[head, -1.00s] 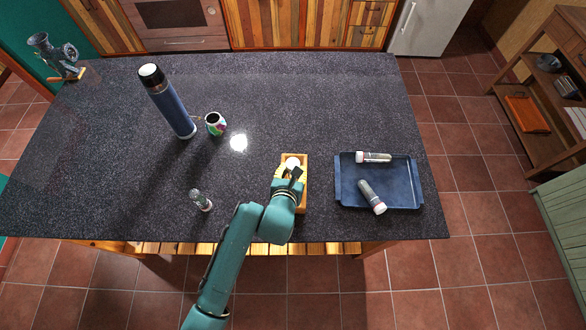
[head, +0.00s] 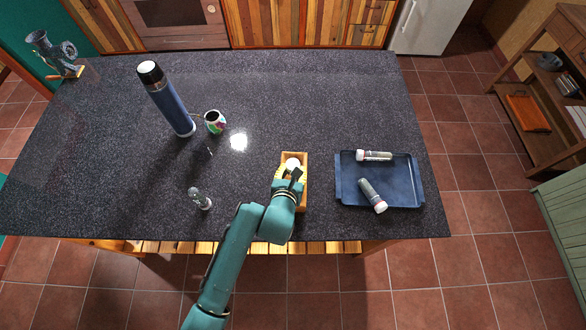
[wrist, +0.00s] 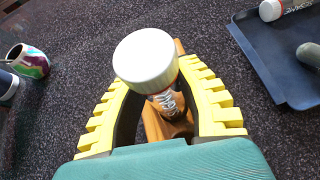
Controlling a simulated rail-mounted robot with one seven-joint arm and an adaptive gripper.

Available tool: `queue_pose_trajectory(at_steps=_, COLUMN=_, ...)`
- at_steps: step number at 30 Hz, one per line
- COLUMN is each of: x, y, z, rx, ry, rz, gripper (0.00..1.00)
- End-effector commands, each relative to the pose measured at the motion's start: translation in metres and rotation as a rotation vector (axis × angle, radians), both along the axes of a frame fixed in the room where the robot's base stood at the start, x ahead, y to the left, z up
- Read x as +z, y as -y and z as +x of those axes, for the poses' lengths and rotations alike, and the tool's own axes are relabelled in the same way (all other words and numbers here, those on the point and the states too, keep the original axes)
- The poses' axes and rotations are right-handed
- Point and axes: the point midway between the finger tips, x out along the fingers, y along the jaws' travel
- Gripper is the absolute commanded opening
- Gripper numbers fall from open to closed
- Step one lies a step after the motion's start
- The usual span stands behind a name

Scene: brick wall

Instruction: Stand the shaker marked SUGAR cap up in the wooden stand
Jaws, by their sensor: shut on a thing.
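My gripper (head: 291,175) is shut on a shaker with a white cap (wrist: 147,62), seen between the yellow fingers in the wrist view. The shaker is cap up, and its cap also shows in the head view (head: 292,163). The wooden stand (head: 303,185) is directly under the gripper, near the counter's front edge. The shaker's lower end is hidden, so I cannot tell whether it rests in the stand. Two more white-capped shakers (head: 375,156) (head: 372,195) lie on the blue tray.
The blue tray (head: 408,200) is right of the stand. A tall blue flask (head: 170,100) and a colourful mug (head: 215,122) stand farther back left. The counter between them and the stand is clear.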

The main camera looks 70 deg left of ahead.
Motion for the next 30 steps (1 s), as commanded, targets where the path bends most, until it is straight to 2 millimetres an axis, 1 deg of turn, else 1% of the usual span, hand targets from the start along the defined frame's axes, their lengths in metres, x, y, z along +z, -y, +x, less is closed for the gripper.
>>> queue_pose_trajectory(at_steps=30, x=-0.031, y=0.0, z=0.0, rx=0.001, ry=0.001, rz=0.0, gripper=0.0)
